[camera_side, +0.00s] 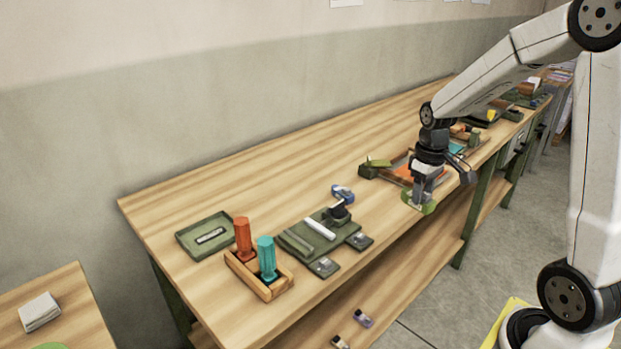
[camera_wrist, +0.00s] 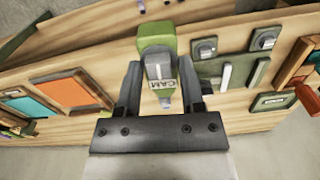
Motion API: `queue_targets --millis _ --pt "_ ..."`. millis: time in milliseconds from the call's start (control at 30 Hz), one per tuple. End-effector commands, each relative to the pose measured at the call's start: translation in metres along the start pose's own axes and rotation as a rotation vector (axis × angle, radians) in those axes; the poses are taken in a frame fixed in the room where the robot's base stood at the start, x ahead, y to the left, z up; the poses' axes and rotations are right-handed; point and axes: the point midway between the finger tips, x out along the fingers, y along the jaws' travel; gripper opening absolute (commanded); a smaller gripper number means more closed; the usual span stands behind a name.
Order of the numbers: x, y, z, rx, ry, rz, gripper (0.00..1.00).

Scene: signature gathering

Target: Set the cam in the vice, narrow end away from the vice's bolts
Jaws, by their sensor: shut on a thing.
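The cam (camera_wrist: 156,42) is green with a grey, labelled top. My gripper (camera_wrist: 162,80) is shut on it, with a finger on each side. Its broad green end points away from my palm in the wrist view, and a small purplish tip lies towards the palm. In the side view the cam (camera_side: 420,205) hangs below my gripper (camera_side: 422,190), near the bench's front edge. The green vice (camera_side: 295,241) lies apart to the left, with pale jaw bars and two square grey bolt blocks at its front. In the wrist view the vice (camera_wrist: 241,77) is to the right.
A wooden box (camera_side: 262,285) holding an orange and a teal handle stands left of the vice. A green tray (camera_side: 190,247) lies behind it. A blue object (camera_side: 343,192) lies behind the vice. An orange-floored tray (camera_side: 400,172) is close behind my gripper. Bare bench lies between gripper and vice.

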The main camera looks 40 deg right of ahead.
Motion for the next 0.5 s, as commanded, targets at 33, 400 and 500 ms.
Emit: queue_targets --millis 33,400,500 --pt "-0.001 -0.001 -0.001 -0.002 0.002 0.001 0.0" --pt "-0.006 -0.043 -0.016 -0.031 0.004 0.001 0.0" --pt "-0.008 -0.064 -0.021 -0.046 0.004 0.0 0.0"
